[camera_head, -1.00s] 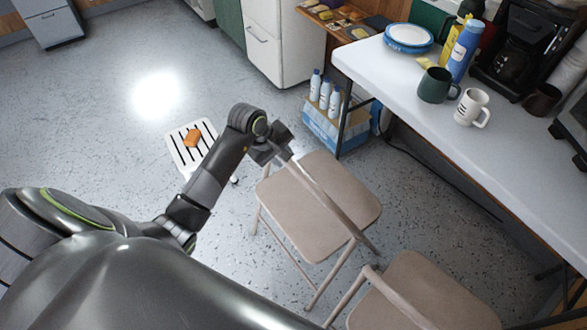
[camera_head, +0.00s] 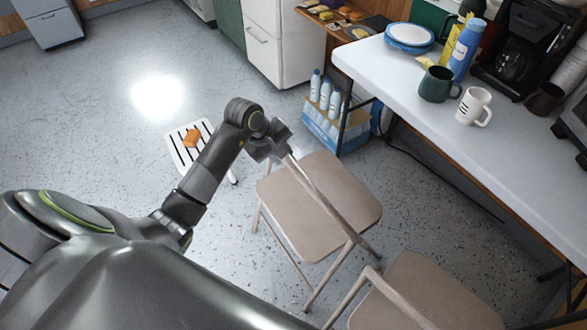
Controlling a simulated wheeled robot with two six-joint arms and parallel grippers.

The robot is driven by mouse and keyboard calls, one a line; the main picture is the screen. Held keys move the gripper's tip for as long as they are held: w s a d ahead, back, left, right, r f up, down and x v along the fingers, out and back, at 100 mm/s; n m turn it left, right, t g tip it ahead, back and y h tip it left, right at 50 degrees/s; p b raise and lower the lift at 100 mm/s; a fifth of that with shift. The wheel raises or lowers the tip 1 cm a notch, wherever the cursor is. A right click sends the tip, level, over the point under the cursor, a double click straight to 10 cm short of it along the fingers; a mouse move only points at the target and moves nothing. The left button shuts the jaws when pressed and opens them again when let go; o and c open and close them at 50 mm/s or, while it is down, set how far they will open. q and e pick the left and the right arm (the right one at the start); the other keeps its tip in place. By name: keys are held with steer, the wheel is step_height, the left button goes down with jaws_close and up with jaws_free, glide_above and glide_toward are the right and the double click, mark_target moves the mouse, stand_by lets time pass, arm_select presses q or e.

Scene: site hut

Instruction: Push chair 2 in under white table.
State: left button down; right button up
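Two beige folding chairs stand at the front side of the white table (camera_head: 440,125). The nearer-to-centre chair (camera_head: 318,212) has its seat beside the table, apart from it, with its back rail toward me. The other chair (camera_head: 425,290) is at the bottom right, partly cut off. No number shows on either, so I cannot tell which is chair 2. My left gripper (camera_head: 272,150) is at the upper end of the first chair's back rail, seemingly touching it. Its fingers are too hidden to tell open from shut. My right gripper is out of view.
A bottle crate (camera_head: 335,128) sits by the table's far leg. Mugs, a blue bottle and a coffee maker (camera_head: 515,50) are on the table. Floor at left is clear.

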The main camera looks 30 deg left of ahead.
arm_select(q)
steer(key=shift+w+d+r+b, duration=0.15)
steer(key=shift+w+r+b, duration=0.05)
steer(key=shift+w+b, duration=0.1)
steer(key=c, duration=1.5)
jaws_free()
steer(key=o, duration=0.5)
steer(key=shift+s, duration=0.3)
steer(key=shift+s+a+f, duration=0.2)
steer(key=shift+s+f, duration=0.05)
steer(key=shift+f, duration=0.4)
steer(key=shift+r, duration=0.2)
steer(key=v, duration=1.7)
steer(key=shift+r, duration=0.4)
